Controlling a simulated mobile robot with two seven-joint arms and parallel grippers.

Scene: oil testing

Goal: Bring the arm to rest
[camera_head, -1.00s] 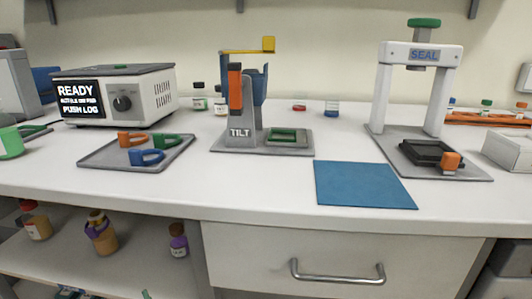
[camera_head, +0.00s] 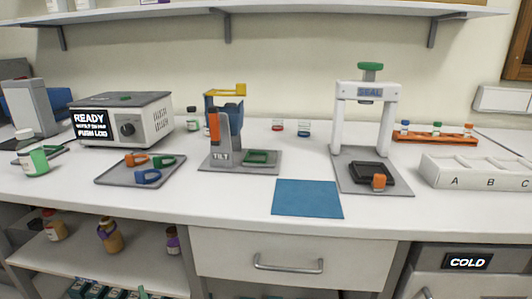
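Neither of my arms nor grippers shows in the head view. The bench (camera_head: 226,199) carries a tester box (camera_head: 122,120) whose screen reads READY and PUSH LOG. A grey tray (camera_head: 117,178) holds an orange, a green and a blue clip-like piece. The TILT stand (camera_head: 222,150) has a yellow top arm and a green frame on its base. The SEAL press (camera_head: 368,100) has a green knob on top and a black block with an orange part (camera_head: 379,182) on its base. A blue mat (camera_head: 307,198) lies bare on the bench.
A white A, B, C rack (camera_head: 475,172) and an orange vial holder (camera_head: 435,138) stand at the right. A green-labelled bottle (camera_head: 34,160) stands at the left. Below are open shelves (camera_head: 85,248), a drawer (camera_head: 270,251) and a COLD unit (camera_head: 467,262).

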